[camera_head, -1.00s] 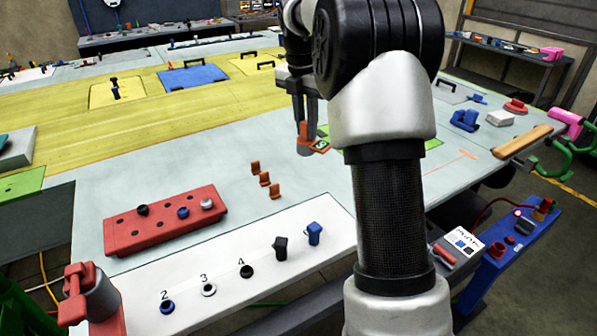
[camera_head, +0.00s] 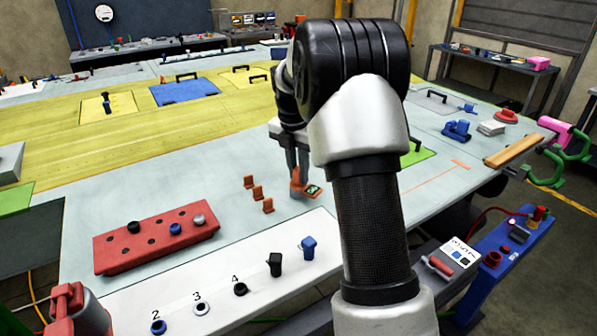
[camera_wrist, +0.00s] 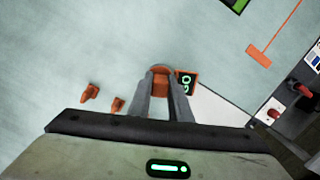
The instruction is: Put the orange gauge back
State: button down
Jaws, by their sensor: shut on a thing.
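The orange gauge (camera_head: 312,190) has a small dark display with green marks. My gripper (camera_head: 298,182) is shut on its orange body and points down at the table. In the wrist view the gauge (camera_wrist: 187,82) shows between and to the right of the fingertips of my gripper (camera_wrist: 161,90). Several small orange holders (camera_head: 257,192) stand in a slanting row on the pale table, just left of my gripper. Two of them show in the wrist view (camera_wrist: 118,105), left of the fingers. I cannot tell whether the gauge touches the table.
A red block with holes (camera_head: 150,255) stands at the front left. An orange T-shaped mark (camera_head: 461,164) is on the table to the right. The table between the gripper and the red block is otherwise clear.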

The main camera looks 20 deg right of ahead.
jog(key=shift+r, duration=0.1)
jog(key=c, duration=1.6)
grip_release()
